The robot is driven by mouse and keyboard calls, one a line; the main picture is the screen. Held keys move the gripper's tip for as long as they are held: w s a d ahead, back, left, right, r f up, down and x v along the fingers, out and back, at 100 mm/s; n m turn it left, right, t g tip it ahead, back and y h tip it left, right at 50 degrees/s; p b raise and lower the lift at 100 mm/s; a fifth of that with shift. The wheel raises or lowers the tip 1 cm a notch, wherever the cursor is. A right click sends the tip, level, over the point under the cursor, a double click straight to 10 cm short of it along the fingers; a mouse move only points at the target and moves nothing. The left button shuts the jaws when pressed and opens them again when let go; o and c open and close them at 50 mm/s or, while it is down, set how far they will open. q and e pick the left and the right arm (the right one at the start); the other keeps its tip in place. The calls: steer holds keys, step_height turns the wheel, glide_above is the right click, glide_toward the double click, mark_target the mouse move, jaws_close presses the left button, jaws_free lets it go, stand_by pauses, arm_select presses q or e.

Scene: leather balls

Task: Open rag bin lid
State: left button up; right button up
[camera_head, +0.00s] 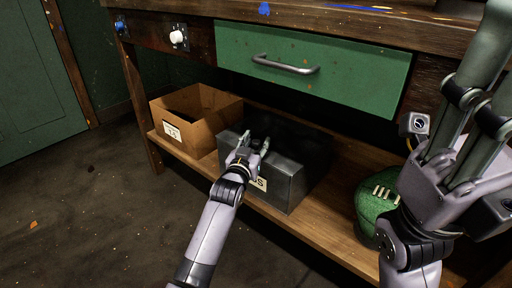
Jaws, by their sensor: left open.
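The rag bin (283,187) is a dark metal box on the low wooden shelf, with a pale label on its front ending in "GS". Its dark lid (295,138) looks down and flat, though the shade makes this hard to judge. My left gripper (252,144) is open and empty in front of the bin's front face.
An open cardboard box (174,140) stands left of the bin. A green leather ball (369,205) sits on the shelf (322,213) at right, partly behind my right arm. Above is a shut green drawer (350,75) with a metal handle (285,66).

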arm_select(q)
steer(key=shift+c, duration=0.5)
jaws_close()
stand_by(0.4)
